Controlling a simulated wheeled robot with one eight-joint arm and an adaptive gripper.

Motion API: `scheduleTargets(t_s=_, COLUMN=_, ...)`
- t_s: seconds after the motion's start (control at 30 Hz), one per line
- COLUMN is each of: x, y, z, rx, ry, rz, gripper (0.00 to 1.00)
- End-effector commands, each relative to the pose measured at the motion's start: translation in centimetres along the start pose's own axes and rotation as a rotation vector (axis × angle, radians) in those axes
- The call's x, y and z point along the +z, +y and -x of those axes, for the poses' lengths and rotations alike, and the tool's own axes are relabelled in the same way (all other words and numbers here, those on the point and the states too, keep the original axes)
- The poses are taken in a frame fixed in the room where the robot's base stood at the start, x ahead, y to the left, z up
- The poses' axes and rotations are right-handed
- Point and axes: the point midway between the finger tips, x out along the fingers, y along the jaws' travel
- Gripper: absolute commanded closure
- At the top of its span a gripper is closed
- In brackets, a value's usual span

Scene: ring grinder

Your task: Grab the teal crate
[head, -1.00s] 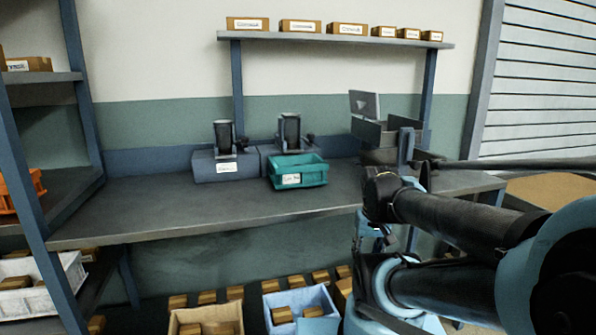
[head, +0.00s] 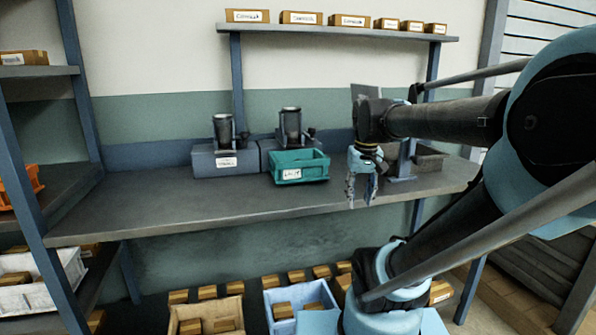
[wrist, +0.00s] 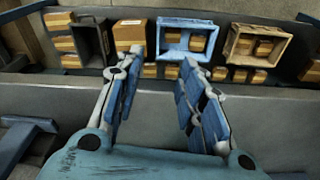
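The teal crate (head: 299,170) sits on the grey workbench in the head view, with a white label on its front. It stands in front of a grey grinder unit and looks empty. My gripper (head: 361,204) points down to the right of the crate, near the bench's front edge, and does not touch the crate. In the wrist view my gripper (wrist: 160,95) has its two fingers apart with nothing between them. The teal crate does not show in the wrist view.
The bench (head: 150,215) is clear to the left and in front of the crate. Two grinder units (head: 223,160) stand behind. A shelf (head: 340,35) with several boxes hangs above. Bins (head: 298,305) with boxes lie below. A shelf rack (head: 35,200) stands at left.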

Motion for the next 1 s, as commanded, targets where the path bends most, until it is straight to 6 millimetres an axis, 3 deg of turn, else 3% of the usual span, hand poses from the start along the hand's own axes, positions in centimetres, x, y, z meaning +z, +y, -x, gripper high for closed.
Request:
scheduleTargets(t_s=0.03, x=-1.9, y=-0.2, z=1.6, rx=-0.002, ry=-0.008, rz=0.011, gripper=0.64)
scheduleTargets(t_s=0.2, x=-7.4, y=-0.9, z=5.7, rx=-0.006, ry=-0.032, rz=0.045, gripper=0.64)
scheduleTargets(t_s=0.5, x=-17.3, y=-2.9, z=11.6, rx=-0.013, ry=-0.077, rz=0.104, gripper=0.64)
scheduleTargets(t_s=0.8, x=-26.6, y=-5.6, z=15.4, rx=-0.018, ry=-0.118, rz=0.159, gripper=0.64)
scheduleTargets(t_s=1.0, x=-30.4, y=-7.0, z=16.4, rx=-0.020, ry=-0.137, rz=0.184, gripper=0.64)
